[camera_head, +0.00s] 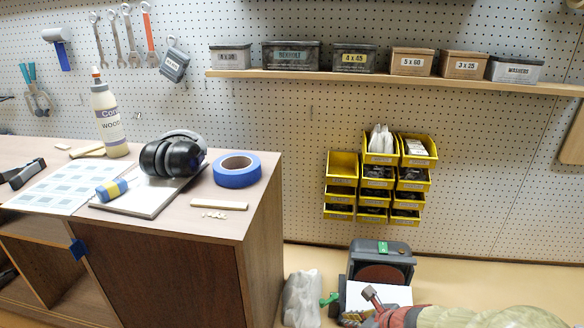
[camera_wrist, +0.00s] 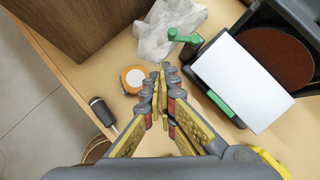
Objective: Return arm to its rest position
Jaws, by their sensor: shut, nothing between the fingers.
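My gripper shows in the wrist view (camera_wrist: 163,72), its fingers closed together with nothing between them. In the head view my gripper (camera_head: 347,318) is at the bottom edge, low over the bench in front of a grey sander (camera_head: 383,252), partly cut off by the frame. The wrist view shows it above bare bench, left of the sander's white sheet (camera_wrist: 240,80) and apart from it. My arm reaches in from the lower right of the head view.
A crumpled clear bag (camera_head: 302,298) lies left of the sander. The wooden cabinet (camera_head: 170,270) stands left. Yellow bins (camera_head: 341,166) hang behind; a shelf (camera_head: 300,76) runs above.

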